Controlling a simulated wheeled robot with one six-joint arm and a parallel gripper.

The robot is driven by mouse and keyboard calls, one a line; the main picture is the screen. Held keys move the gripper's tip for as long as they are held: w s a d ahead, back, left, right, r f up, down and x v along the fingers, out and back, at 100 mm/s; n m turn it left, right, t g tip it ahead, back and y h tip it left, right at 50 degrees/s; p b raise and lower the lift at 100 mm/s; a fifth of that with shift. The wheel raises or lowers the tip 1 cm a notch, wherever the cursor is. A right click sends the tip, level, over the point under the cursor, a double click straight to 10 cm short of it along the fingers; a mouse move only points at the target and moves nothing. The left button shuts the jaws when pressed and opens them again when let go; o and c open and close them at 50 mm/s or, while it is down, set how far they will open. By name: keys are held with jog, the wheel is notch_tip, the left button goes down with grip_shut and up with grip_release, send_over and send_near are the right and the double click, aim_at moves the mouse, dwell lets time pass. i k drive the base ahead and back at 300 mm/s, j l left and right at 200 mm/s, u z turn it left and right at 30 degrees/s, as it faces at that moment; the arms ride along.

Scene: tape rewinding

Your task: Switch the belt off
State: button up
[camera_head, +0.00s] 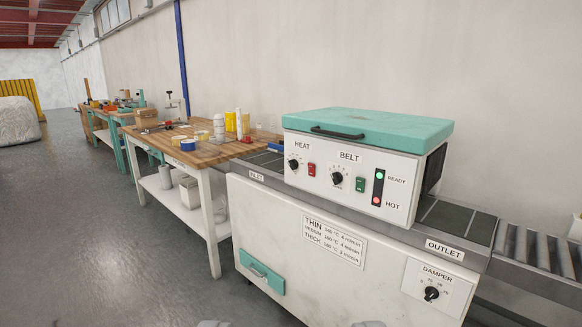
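The belt machine (345,240) is a white cabinet with a teal lid. Its control box faces me. Under the BELT label is a black dial (337,178) with a green rocker switch (360,185) to its right. Under HEAT are another black dial (295,164) and a red rocker switch (311,169). The READY light (380,175) shows green and the HOT light (377,200) shows red. Of my gripper (290,323), only two grey tips show at the bottom edge, wide apart with nothing visible between them. They are well below the switches in the picture.
The conveyor runs from INLET at left to OUTLET (444,250) and a roller track (540,250) at right. A damper dial (431,294) and teal drawer (261,272) are on the cabinet front. A wooden workbench (205,150) stands left. Floor (90,240) at left is clear.

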aim_at(359, 187)
jog(key=i+l+z, duration=0.1)
jog(key=i, duration=0.4)
jog(key=i+l+z, duration=0.1)
jog(key=i+l, duration=0.2)
jog(key=i, duration=0.15)
